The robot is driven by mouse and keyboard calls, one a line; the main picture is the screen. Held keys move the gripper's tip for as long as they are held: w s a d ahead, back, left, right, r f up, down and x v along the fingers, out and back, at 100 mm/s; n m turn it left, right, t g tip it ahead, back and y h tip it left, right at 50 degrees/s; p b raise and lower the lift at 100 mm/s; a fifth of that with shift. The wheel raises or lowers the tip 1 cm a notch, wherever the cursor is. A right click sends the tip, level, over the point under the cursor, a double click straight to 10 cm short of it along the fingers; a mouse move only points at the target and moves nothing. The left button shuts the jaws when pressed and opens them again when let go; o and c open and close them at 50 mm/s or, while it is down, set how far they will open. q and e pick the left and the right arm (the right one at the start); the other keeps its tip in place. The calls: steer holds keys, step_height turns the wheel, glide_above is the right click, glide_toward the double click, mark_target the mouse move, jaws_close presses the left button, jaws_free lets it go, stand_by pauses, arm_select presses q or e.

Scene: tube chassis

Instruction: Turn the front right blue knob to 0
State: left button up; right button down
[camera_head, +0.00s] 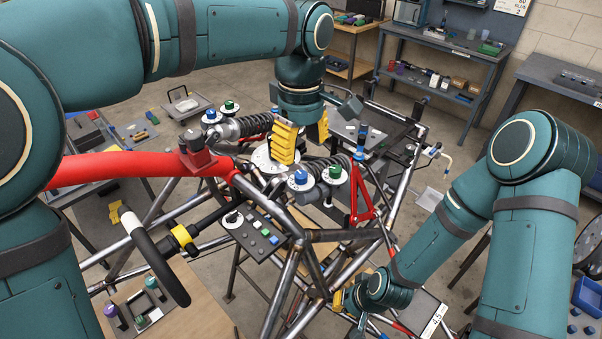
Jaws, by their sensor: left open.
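Blue knobs sit on white dials at the shock absorbers of the tube chassis (275,310). One blue knob (301,177) is on the near shock, beside a green knob (335,171). Another blue knob (211,115) is on the far-left shock, beside a green knob (229,105). I cannot tell from the picture which is the front right one; the dial marks are too small to read. My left gripper (302,142) points down with its yellow fingers apart, above and behind the near blue knob, not visibly touching it. My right gripper (340,299) is low at the chassis, mostly hidden by its arm.
A red tube (125,169) and a black-and-yellow steering wheel (160,262) stand at left. A switch panel (259,234) is on the near frame, and a red bracket (361,197) is right of the near knobs. Workbenches with shelves (450,50) line the back.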

mark_target(301, 174)
arm_select(q)
step_height(301, 174, down, 7)
steer(key=shift+r, duration=0.1)
steer(key=shift+c, duration=0.5)
jaws_close()
